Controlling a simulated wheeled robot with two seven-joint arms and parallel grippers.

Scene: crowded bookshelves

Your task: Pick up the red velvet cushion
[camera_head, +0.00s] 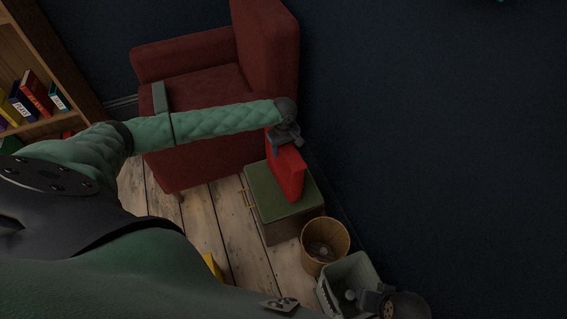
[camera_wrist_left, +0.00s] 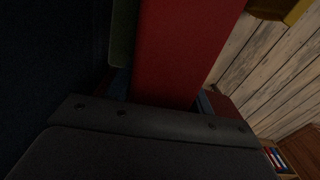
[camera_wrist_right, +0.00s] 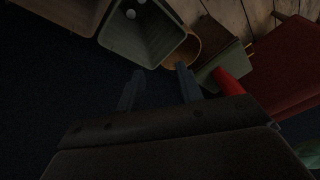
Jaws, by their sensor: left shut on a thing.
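The red velvet cushion (camera_head: 288,174) hangs upright below my left gripper (camera_head: 285,138), in front of or just over the green-topped cabinet (camera_head: 262,197). I cannot tell whether its lower edge touches the cabinet top. My left gripper is shut on the cushion's upper edge. In the left wrist view the cushion (camera_wrist_left: 183,50) fills the space between the fingers. The right wrist view shows part of the cushion (camera_wrist_right: 230,82) beyond the fingers. My right gripper (camera_wrist_right: 160,88) is open and empty; in the head view it is at the lower right, near the grey bin.
A dark red armchair (camera_head: 205,88) stands behind my left arm. A round wooden bin (camera_head: 311,255) and a grey bin (camera_head: 330,296) stand near the cabinet. A bookshelf (camera_head: 40,55) is at the left. Bare plank floor (camera_head: 212,218) shows between; a dark area lies to the right.

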